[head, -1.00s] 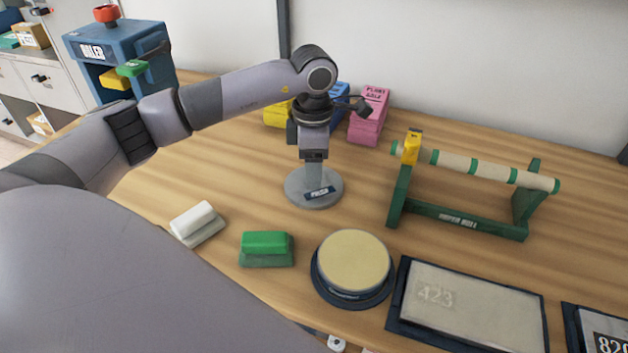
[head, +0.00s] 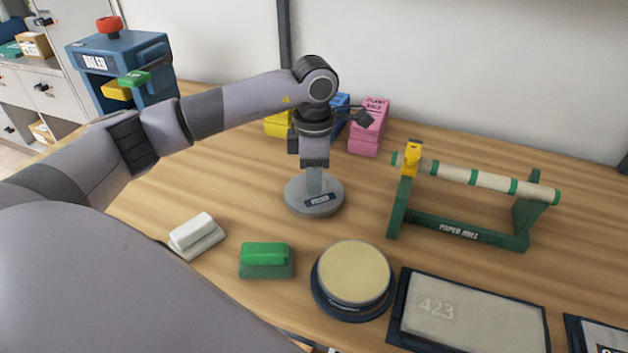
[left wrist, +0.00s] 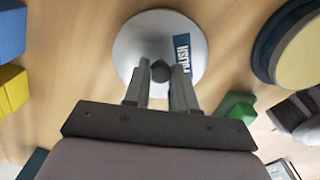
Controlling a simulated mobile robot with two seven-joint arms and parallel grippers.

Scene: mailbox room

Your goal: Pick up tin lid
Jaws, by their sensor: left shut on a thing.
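The tin lid (head: 295,198) is a grey round disc with a dark POLISH label, on the wooden table near the middle of the head view. In the left wrist view the lid (left wrist: 140,30) lies right in front of my fingers, with a dark knob at its middle. My left gripper (head: 315,182) points straight down over the lid, and it also shows in the left wrist view (left wrist: 161,75). Its fingers are shut on the lid's knob. I cannot tell whether the lid is clear of what is under it. My right gripper is not in view.
A green block (head: 266,258) and a white block (head: 194,234) lie in front. A round cream-topped tin (head: 354,272) and a 423 board (head: 470,318) are front right. A paper-roll stand (head: 458,231) is right. Pink (head: 367,128) and yellow (head: 277,124) boxes stand behind.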

